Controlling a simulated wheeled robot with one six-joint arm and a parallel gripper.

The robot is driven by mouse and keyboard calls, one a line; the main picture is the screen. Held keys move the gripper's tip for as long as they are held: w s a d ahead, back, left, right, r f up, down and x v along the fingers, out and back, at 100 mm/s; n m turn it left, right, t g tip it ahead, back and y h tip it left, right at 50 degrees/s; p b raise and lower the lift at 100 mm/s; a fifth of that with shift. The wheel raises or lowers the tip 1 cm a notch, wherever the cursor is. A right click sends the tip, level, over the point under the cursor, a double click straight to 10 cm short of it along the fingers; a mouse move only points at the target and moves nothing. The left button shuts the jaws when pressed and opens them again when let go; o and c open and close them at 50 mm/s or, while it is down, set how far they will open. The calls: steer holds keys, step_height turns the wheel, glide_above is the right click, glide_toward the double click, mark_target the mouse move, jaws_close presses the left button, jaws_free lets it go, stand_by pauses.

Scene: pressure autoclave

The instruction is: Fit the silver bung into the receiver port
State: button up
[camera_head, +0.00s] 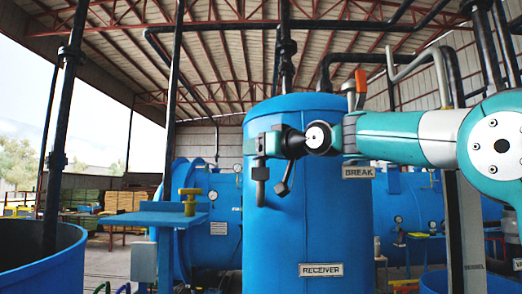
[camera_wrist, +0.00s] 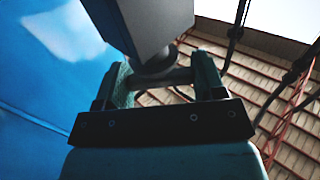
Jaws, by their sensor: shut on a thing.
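My gripper (camera_head: 264,146) is in front of the upper part of the blue receiver tank (camera_head: 300,228), at the left end of my teal arm. It is shut on a grey metal piece, which I take for the silver bung (camera_head: 261,174); it hangs below the jaws in the head view. In the wrist view, my gripper (camera_wrist: 167,84) has its teal fingers on both sides of a grey bar of the bung (camera_wrist: 165,77). A round collar and a dark grey block show just beyond it. I cannot make out the receiver port's opening in either view.
A blue stand (camera_head: 160,217) with a yellow valve-like piece (camera_head: 191,200) is left of the tank. An open blue vessel (camera_head: 42,262) fills the lower left. Dark vertical pipes (camera_head: 60,110) stand at the left. A BREAK plate (camera_head: 358,172) is right of the gripper.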

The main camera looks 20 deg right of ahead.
steer(key=shift+f+b, duration=0.7)
steer(key=shift+f, duration=0.1)
steer(key=o, duration=1.3)
steer(key=shift+r, duration=0.1)
steer(key=shift+c, duration=0.2)
steer(key=b+v, duration=0.6)
steer(key=v, duration=1.1)
steer(key=shift+s+b, duration=0.25)
steer(key=shift+b, duration=0.05)
